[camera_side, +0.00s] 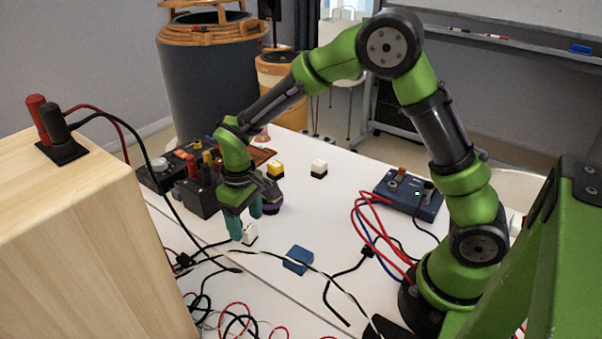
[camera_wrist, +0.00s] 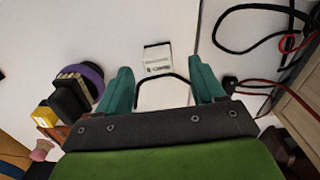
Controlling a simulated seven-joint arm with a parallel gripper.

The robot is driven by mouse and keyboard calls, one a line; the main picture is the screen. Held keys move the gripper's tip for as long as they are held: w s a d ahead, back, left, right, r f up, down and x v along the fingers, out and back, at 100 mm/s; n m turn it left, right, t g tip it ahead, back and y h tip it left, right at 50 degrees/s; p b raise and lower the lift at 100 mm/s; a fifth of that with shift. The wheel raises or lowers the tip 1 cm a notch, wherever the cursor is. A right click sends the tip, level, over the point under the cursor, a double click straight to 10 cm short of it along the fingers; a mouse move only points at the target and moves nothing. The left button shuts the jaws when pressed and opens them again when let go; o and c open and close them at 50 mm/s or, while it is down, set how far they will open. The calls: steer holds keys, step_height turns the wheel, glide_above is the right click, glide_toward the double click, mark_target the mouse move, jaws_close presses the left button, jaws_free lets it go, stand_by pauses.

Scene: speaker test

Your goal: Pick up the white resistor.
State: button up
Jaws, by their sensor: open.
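The white resistor, a small white block with a printed symbol on top, shows in the wrist view (camera_wrist: 157,58). In the side view the white block (camera_side: 250,236) sits on the white table just beside and below the fingertips. My gripper (camera_side: 245,220) is open, with its teal fingers pointing down. In the wrist view the fingers of my gripper (camera_wrist: 161,70) are spread wide, and the block appears between and slightly beyond their tips. Nothing is visibly held. A dark curved line, which may be a cable, crosses between the fingers near the block.
A blue block (camera_side: 298,260) lies right of the white one. Yellow (camera_side: 275,169) and white-and-black (camera_side: 319,169) blocks stand behind. A purple-ringed part (camera_wrist: 85,78) is close to the left finger. Loose cables (camera_side: 215,265) lie in front, beside a wooden box (camera_side: 95,235).

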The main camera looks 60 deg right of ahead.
mark_target(248, 227)
steer(key=f, duration=0.4)
steer(key=shift+s+d+f, duration=0.1)
steer(key=shift+s+f, duration=0.05)
steer(key=shift+s, duration=0.05)
steer(key=shift+c, duration=0.5)
steer(key=c, duration=1)
